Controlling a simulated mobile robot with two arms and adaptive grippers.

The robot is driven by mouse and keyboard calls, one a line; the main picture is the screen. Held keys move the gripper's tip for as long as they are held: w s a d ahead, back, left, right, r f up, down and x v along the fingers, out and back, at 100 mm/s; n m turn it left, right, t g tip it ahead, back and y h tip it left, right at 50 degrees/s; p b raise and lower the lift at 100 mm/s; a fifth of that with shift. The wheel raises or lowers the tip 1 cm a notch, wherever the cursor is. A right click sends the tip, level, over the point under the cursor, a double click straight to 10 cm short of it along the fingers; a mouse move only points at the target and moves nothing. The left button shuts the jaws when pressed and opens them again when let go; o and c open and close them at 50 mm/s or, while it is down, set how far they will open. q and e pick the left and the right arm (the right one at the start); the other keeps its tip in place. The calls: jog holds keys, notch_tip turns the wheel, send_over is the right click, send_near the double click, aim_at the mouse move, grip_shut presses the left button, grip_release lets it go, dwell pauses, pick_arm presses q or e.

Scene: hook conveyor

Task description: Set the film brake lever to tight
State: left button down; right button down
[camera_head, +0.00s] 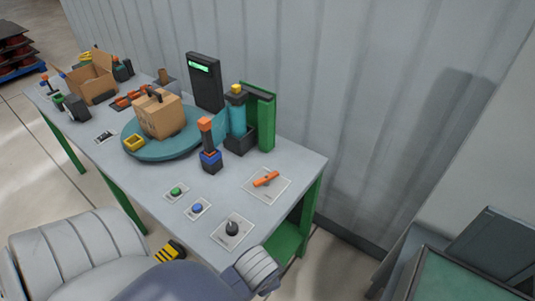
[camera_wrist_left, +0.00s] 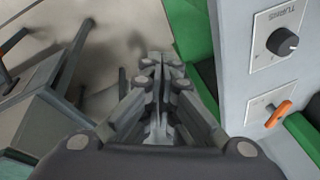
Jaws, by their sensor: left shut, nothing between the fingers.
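An orange lever (camera_head: 266,179) lies on a white plate near the right end of the grey table. In the head view it slants, its right end higher in the picture. The lever (camera_wrist_left: 281,113) also shows at the right of the left wrist view; its plate's lettering is too small to read. My left gripper (camera_wrist_left: 160,62) is shut and empty in the left wrist view, pointing past the table's edge, to the left of the lever and apart from it. In the head view only my left arm shows, at the bottom; its fingers are hidden. My right gripper is not in view.
A black knob (camera_head: 232,228) and green (camera_head: 176,191) and blue (camera_head: 197,208) buttons sit near the lever. An orange-topped post (camera_head: 207,143), a green stand (camera_head: 262,118) and a turntable (camera_head: 155,153) with a carton stand farther back. A corrugated wall runs behind the table.

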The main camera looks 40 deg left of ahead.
pick_arm(q)
jog(key=w+a+m+y, duration=0.4)
jog(key=w+m, duration=0.4)
jog(key=w, duration=0.3)
jog(key=w+a+m+y, duration=0.5)
jog(key=w+m, duration=0.3)
jog(key=w, duration=0.3)
jog(key=shift+w+a+r+m+y, duration=0.2)
jog(key=shift+w+m+y, duration=0.1)
jog(key=shift+y, duration=0.3)
jog(key=shift+f, duration=0.1)
